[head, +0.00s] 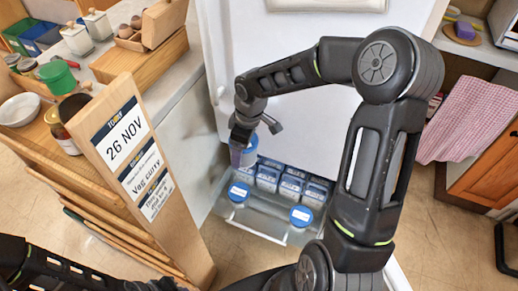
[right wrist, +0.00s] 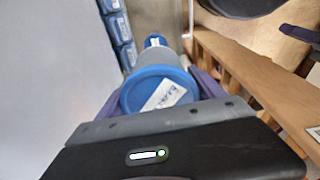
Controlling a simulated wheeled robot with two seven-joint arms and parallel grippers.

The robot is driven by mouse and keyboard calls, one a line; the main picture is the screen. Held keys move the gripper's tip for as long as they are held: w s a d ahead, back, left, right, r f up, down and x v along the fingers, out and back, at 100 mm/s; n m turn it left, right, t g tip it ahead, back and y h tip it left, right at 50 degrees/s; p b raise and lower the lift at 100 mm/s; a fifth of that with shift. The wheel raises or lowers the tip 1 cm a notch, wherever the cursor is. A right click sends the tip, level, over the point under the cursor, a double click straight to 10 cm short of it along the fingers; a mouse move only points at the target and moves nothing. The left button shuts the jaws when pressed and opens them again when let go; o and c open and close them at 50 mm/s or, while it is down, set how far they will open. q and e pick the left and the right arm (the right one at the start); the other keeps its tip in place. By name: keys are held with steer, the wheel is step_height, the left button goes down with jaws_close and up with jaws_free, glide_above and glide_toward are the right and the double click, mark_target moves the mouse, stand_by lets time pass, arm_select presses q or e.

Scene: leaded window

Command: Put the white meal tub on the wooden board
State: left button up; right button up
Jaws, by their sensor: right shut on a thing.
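My right gripper (head: 242,145) is shut on a round tub with a blue lid (head: 250,150), above the clear drawer (head: 262,230) in front of the white cabinet. In the right wrist view the held tub's blue lid (right wrist: 157,90) with a white label sits between the purple fingers (right wrist: 165,82). Its sides look pale grey-white, mostly hidden by the lid. A wooden board (head: 125,68) lies on the counter at upper left, apart from the tub. My left arm shows at the lower left, but its gripper is out of view.
The drawer holds several blue-lidded tubs (head: 290,188), with round ones (head: 238,192) (head: 301,215) in front. A tall wooden panel (head: 150,175) with a "26 NOV, Veg curry" label stands left of the drawer.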

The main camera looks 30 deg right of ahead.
steer(key=w+a+r+m+p, duration=0.1)
steer(key=a+r+m+p, duration=0.1)
steer(key=r+p, duration=0.2)
steer(key=w+a+r+m+p, duration=0.1)
steer(key=a+r+m+p, duration=0.1)
steer(key=r, duration=0.9)
steer(key=w+a+r+m+h+p, duration=0.1)
steer(key=w+a+r+m+p, duration=0.1)
steer(key=r+p, duration=0.4)
steer(key=shift+a+r+m, duration=0.35)
steer(key=shift+r+m, duration=0.4)
steer(key=shift+m, duration=0.15)
